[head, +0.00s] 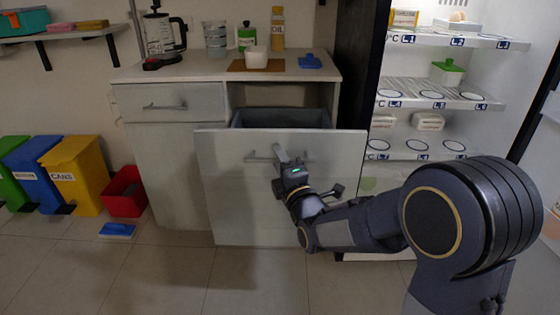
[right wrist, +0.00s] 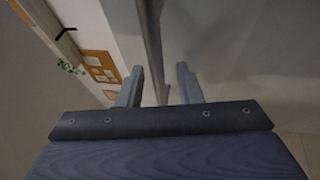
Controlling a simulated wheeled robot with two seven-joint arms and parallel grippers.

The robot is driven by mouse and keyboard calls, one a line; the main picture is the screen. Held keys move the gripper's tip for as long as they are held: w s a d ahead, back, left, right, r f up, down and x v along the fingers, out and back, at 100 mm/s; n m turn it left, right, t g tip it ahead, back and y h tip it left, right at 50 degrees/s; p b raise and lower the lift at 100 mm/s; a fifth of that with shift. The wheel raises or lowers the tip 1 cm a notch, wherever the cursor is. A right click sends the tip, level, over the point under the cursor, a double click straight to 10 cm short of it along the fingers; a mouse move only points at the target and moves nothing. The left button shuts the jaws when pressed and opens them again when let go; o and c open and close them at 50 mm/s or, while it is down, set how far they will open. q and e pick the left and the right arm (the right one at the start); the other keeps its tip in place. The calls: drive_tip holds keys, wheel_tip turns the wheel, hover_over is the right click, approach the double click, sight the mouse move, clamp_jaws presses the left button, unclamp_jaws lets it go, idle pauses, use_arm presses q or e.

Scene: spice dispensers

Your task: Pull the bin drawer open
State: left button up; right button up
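The bin drawer (head: 228,190) has a wide pale grey front and stands out from the cabinet. A dark bin (head: 285,119) shows inside it, behind the front. Its horizontal bar handle (head: 258,158) runs across the upper part of the front. My right gripper (head: 281,153) is at the handle. In the right wrist view the handle bar (right wrist: 152,45) runs between the two fingers of my right gripper (right wrist: 160,87). The fingers are apart, with a gap visible beside the bar. My left gripper is not in view.
A closed upper drawer (head: 168,104) is left of the bin. The countertop (head: 200,70) holds a coffee press, containers and an oil bottle. An open fridge (head: 435,90) stands at right. Coloured bins (head: 78,170) and a red box (head: 123,190) stand at left.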

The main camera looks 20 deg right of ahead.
drive_tip(key=shift+s, duration=0.1)
drive_tip(key=a+p+v, duration=0.1)
drive_tip(key=v, duration=0.6)
drive_tip(key=shift+s+d, duration=0.3)
drive_tip(key=shift+d, duration=0.25)
drive_tip(key=shift+f, duration=0.1)
drive_tip(key=s+d+f+m+g, duration=0.5)
drive_tip(key=s+m+g, duration=0.2)
drive_tip(key=m, duration=0.5)
drive_tip(key=s+a+f+m+g+y, duration=0.1)
drive_tip(key=s+f+m+g, duration=0.3)
drive_tip(key=s, duration=0.6)
drive_tip(key=s+a+m+g, duration=0.1)
drive_tip(key=s+m+g, duration=0.2)
drive_tip(key=s+m, duration=0.45)
wheel_tip(320, 180, up, 31)
drive_tip(key=s+n+p, duration=0.1)
drive_tip(key=s+p, duration=0.1)
drive_tip(key=p, duration=2.9)
drive_tip(key=shift+r+n, duration=0.25)
drive_tip(key=shift+n, duration=0.1)
